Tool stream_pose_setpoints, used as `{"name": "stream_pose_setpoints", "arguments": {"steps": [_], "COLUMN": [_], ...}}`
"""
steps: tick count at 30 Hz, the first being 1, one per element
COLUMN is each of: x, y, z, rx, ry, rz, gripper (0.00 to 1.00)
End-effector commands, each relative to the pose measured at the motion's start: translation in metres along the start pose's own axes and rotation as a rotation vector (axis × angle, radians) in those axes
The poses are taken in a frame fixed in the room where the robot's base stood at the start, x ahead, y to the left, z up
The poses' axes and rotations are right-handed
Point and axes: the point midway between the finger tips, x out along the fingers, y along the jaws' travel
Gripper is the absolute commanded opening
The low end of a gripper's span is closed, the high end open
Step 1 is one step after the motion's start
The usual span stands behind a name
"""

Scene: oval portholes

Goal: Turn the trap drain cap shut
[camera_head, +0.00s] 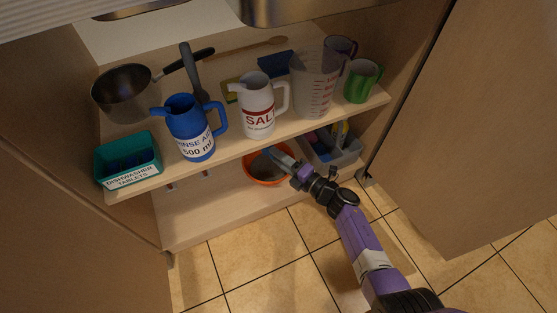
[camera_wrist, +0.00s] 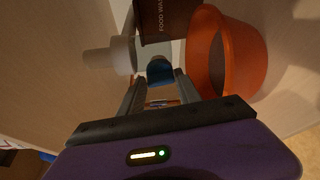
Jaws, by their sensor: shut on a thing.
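The blue trap drain cap (camera_wrist: 159,68) shows in the wrist view, at the end of a pale white trap body (camera_wrist: 122,55). My gripper (camera_wrist: 160,82) is shut on the cap, with one finger on each side of it. How far the cap is turned cannot be told. In the head view my gripper (camera_head: 284,160) reaches in under the shelf, above the orange bowl. The cap and trap cannot be made out clearly there.
The orange bowl (camera_wrist: 248,60) stands close to the right of my fingers; it shows in the head view (camera_head: 262,180). A dark unit with "FOOD WASTE" lettering (camera_wrist: 168,18) is behind the cap. A grey bin (camera_head: 345,160) stands right. The shelf (camera_head: 235,148) holds several jugs above my arm.

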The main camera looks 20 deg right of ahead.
Motion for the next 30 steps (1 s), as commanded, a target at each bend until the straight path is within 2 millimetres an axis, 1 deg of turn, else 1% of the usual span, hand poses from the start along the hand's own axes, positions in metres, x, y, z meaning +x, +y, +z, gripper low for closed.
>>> {"name": "stream_pose_setpoints", "arguments": {"steps": [1,10,27,28,29,30], "x": [0.0002,0.0001,0.0,0.0,0.0,0.0], "y": [-0.0036,-0.0041,-0.0036,-0.0036,-0.0036,-0.0036], "z": [-0.0006,-0.0011,-0.0013,-0.0013,-0.0013,-0.0012], "rx": [0.026,0.136,0.163,0.162,0.162,0.162], "ry": [0.0,0.001,0.001,0.001,0.001,0.001], "rz": [0.011,0.055,0.065,0.065,0.065,0.065], "gripper": [0.0,0.0,0.0,0.46,0.52,0.6]}}
